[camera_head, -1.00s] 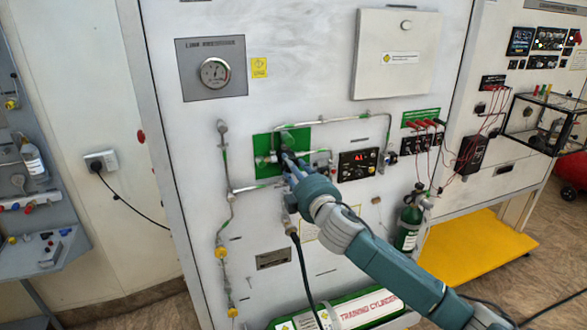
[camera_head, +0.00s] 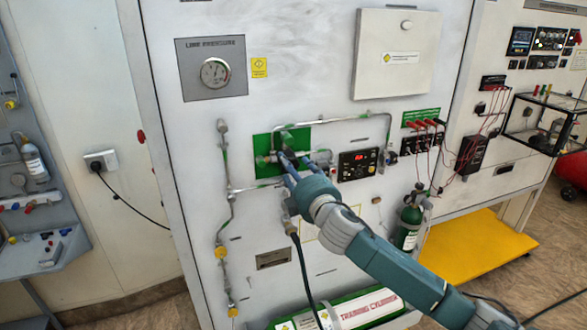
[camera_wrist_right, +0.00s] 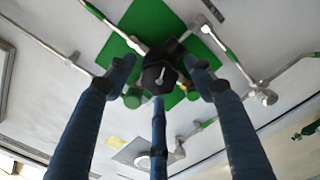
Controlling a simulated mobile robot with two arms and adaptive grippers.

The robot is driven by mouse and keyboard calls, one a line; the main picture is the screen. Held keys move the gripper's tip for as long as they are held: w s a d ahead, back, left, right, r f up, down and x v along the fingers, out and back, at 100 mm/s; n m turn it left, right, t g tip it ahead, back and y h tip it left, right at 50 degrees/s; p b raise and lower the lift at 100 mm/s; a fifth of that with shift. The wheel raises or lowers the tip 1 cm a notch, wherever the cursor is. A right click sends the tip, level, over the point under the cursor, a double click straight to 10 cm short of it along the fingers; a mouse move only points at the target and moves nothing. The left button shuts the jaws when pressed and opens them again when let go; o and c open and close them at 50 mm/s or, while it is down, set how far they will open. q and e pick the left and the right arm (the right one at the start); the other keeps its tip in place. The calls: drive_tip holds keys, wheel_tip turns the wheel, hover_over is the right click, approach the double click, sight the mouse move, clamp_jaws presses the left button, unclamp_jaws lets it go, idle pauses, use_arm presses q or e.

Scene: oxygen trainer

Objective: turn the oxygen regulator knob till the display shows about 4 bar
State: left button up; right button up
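The dark regulator knob (camera_wrist_right: 160,76), with a pale pointer on its face, sits in front of the green plate (camera_wrist_right: 150,20). My right gripper (camera_wrist_right: 160,78) has its three blue fingers spread around the knob, with gaps showing beside it. In the head view, my right gripper (camera_head: 287,162) reaches the green plate (camera_head: 263,145) and mostly hides the knob. The display (camera_head: 358,157), on a black panel right of the gripper, has small red digits too small to read surely. My left gripper is in neither view.
Pipes (camera_head: 345,118) run around the green plate. A line pressure gauge (camera_head: 215,72) is at the upper left. Red plugs with leads (camera_head: 425,123) are on the right, and a small green cylinder (camera_head: 411,222) stands below them. A black hose (camera_head: 303,275) hangs below my gripper.

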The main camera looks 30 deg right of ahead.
drive_tip(key=shift+s, duration=0.1)
drive_tip(key=v, duration=1.1)
drive_tip(key=shift+s, duration=0.4)
